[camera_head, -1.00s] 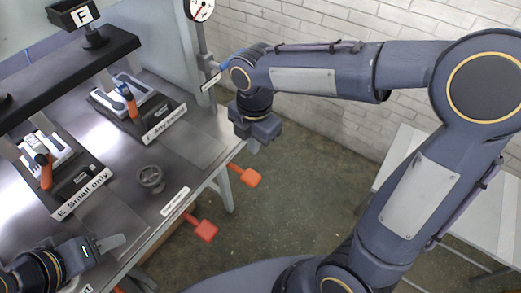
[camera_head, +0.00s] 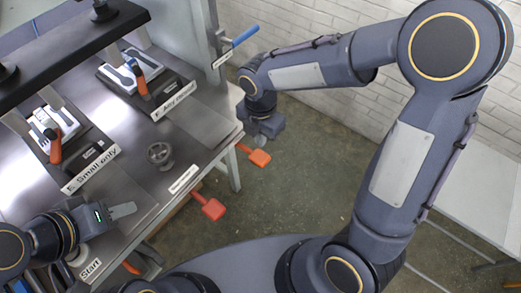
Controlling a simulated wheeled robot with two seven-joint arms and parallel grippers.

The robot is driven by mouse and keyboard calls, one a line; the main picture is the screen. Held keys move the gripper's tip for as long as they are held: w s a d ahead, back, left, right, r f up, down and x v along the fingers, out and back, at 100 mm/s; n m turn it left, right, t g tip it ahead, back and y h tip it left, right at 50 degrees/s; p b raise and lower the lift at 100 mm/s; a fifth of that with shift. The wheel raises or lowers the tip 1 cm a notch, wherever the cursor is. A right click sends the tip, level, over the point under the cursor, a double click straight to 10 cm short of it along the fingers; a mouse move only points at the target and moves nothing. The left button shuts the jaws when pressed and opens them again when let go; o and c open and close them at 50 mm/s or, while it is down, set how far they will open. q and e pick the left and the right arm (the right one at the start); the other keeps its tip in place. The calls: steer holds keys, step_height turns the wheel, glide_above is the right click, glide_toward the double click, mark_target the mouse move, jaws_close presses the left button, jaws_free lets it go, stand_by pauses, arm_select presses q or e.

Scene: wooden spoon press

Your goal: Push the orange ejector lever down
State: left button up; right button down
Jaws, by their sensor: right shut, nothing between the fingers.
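Orange paddle levers stick out from the front edge of the metal bench: one at the far end (camera_head: 260,157), one nearer (camera_head: 213,208), and part of another (camera_head: 131,267) low in the view. Each press station also has an orange handle, at F (camera_head: 141,85) and at E (camera_head: 55,150). My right gripper (camera_head: 261,140) is shut and empty, pointing down just above the far paddle in the picture; I cannot tell whether they touch. My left gripper (camera_head: 123,210) is over the bench's near part; its finger gap is not clear.
A blue lever (camera_head: 245,36) is on the post behind my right arm. A pale table (camera_head: 470,190) stands at the right.

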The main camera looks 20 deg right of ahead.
mark_target(260, 157)
step_height(260, 157, down, 7)
steer(key=shift+r, duration=0.1)
arm_select(q)
steer(key=shift+f, duration=0.15)
